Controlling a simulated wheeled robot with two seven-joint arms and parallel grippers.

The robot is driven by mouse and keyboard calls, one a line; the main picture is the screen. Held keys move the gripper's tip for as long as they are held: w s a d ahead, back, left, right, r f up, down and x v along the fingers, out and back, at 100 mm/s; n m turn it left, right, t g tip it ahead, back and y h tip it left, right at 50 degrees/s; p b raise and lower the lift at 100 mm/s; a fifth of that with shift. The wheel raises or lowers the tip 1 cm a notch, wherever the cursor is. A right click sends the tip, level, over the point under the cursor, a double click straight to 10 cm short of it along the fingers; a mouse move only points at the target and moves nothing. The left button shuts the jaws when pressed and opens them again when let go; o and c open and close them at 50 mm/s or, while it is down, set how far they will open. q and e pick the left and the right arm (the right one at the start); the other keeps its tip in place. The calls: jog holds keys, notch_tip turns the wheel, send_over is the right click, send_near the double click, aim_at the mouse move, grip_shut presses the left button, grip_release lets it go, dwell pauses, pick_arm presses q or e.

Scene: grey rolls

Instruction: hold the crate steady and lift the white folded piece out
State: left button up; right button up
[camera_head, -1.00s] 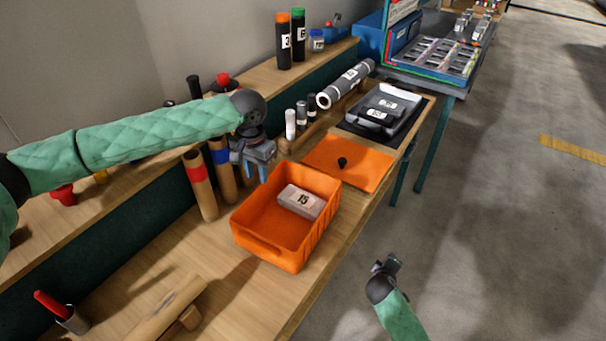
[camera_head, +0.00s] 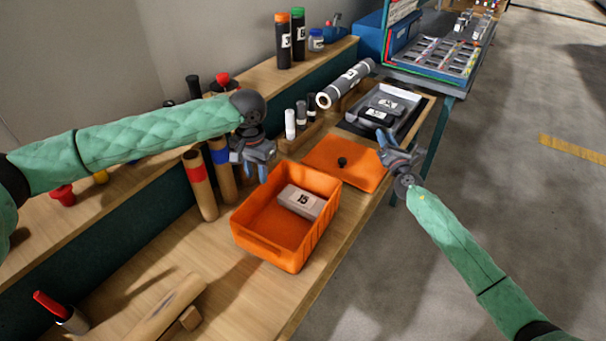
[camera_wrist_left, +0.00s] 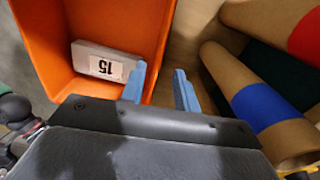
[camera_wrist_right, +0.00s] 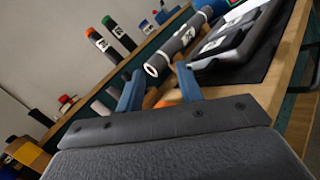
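The orange crate (camera_head: 262,246) stands on the wooden bench, open at the top. The white folded piece (camera_head: 302,201), labelled 15, lies inside it toward the far right end; it also shows in the left wrist view (camera_wrist_left: 88,58). My left gripper (camera_head: 256,180) is at the crate's far-left wall, its blue fingers apart, one on each side of that wall in the left wrist view (camera_wrist_left: 160,88). It does not look closed on the wall. My right gripper (camera_head: 384,146) is open and empty beyond the crate's right end, over the bench's right edge near the orange lid.
An orange lid (camera_head: 340,165) with a black knob lies beyond the crate. A grey tray (camera_head: 404,100) with dark folded pieces is behind it. Cardboard tubes (camera_head: 200,185) stand left of the crate. A wooden roll (camera_head: 165,305) lies in front.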

jog(key=w+a+r+n+g+y, duration=0.3)
jog(key=a+r+n+g+y, duration=0.5)
jog(key=n, duration=0.9)
pick_arm(q)
jog(key=shift+f, duration=0.4)
send_over(262, 210)
jog(key=shift+w+f, duration=0.2)
jog(key=shift+f, duration=3.35)
pick_arm(e)
jog(key=s+a+f+n+g+h, duration=0.2)
jog(key=s+a+n+g+h, duration=0.3)
jog(key=s+a+n, duration=0.3)
jog(key=s+a+f+n+g+h, duration=0.3)
jog(key=s+a+n+g+h, duration=0.2)
jog(key=s+a, duration=0.7)
jog(key=shift+s+a+n+g, duration=0.5)
jog(key=shift+n+g, duration=0.6)
jog(key=shift+n, duration=1.1)
jog(key=shift+w+a, duration=0.1)
jog(key=shift+w, duration=0.05)
pick_arm(q)
grip_shut()
